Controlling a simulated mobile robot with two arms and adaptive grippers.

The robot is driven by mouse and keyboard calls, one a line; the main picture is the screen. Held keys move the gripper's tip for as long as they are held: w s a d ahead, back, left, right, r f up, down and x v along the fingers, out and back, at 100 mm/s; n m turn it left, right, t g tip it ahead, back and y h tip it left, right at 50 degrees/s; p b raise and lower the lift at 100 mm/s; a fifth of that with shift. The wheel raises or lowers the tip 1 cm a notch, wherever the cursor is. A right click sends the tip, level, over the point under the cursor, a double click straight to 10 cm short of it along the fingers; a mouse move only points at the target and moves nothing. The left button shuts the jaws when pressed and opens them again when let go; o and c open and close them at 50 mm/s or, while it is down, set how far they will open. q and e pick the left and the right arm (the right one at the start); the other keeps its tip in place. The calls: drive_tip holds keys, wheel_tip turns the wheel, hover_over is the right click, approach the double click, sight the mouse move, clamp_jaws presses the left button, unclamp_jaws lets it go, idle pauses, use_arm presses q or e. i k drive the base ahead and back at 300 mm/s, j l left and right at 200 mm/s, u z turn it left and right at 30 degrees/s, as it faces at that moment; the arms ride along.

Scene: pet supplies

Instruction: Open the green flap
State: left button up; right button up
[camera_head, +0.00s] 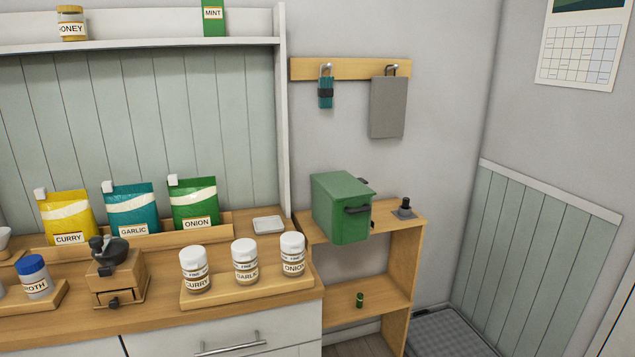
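A green box (341,208) stands on top of the small wooden shelf unit (399,225), right of the counter. Its top is a flat green panel (342,184) that looks closed and juts out slightly at the right. A small dark part shows behind the box's far edge. I cannot tell which panel of the box is the hinged flap. Neither of my grippers is in view.
Spice jars (246,262) stand on a wooden tray at the counter's right end, left of the box. A black knob on a plate (404,209) sits right of the box. A grey cloth (387,107) hangs above. A grey mat (448,333) lies on the floor.

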sight(340, 185)
drive_tip(key=i+l+u, duration=0.15)
drive_tip(key=l+u, duration=0.3)
drive_tip(key=l, duration=0.45)
drive_tip(key=l+u, duration=0.5)
drive_tip(key=l, duration=2.45)
drive_tip(key=u, duration=0.05)
